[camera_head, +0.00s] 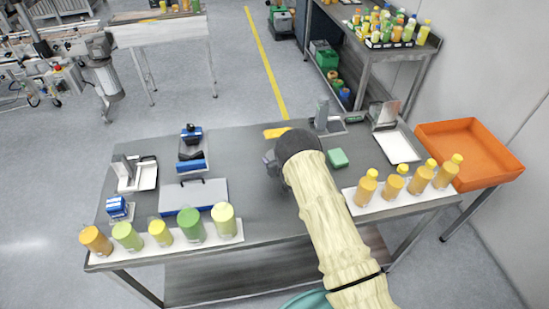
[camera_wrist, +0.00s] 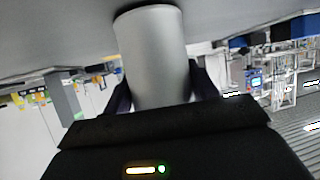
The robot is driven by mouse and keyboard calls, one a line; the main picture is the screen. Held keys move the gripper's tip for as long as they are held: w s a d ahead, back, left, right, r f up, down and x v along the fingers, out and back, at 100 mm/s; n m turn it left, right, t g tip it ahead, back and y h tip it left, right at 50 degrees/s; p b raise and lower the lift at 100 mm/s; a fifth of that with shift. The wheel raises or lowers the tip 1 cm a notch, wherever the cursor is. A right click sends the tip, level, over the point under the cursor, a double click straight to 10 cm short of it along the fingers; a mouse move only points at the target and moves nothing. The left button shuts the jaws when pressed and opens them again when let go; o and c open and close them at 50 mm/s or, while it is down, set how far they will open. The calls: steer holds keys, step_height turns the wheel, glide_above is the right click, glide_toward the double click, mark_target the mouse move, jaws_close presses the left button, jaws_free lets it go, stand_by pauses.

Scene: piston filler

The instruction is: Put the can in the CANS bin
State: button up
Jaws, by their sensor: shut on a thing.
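A plain silver-grey can (camera_wrist: 150,40) fills the middle of the wrist view. My gripper (camera_wrist: 159,85) has a dark finger on each side of it and is shut on it. The can's far end appears against a grey surface at the top of that view; I cannot tell whether they touch. In the head view my arm hides the can and most of my gripper, which is over the middle of the grey table (camera_head: 250,215). An orange bin (camera_head: 470,145) stands at the table's right end, with no readable label. I cannot tell whether it is the CANS bin.
Orange bottles (camera_head: 393,186) stand on a white strip at the front right. Yellow and green bottles (camera_head: 190,225) line the front left. A grey case (camera_head: 194,196), a green block (camera_head: 337,158), a yellow item (camera_head: 276,132) and metal stands (camera_head: 322,115) also occupy the table.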

steer(key=shift+f, duration=0.15)
steer(key=o, duration=1)
steer(key=shift+c, duration=0.2)
steer(key=shift+r, duration=0.2)
steer(key=shift+s+d, duration=0.1)
steer(key=shift+d, duration=0.1)
steer(key=b+v, duration=0.3)
steer(key=v, duration=0.8)
steer(key=shift+s, duration=0.35)
steer(key=shift+r, duration=0.2)
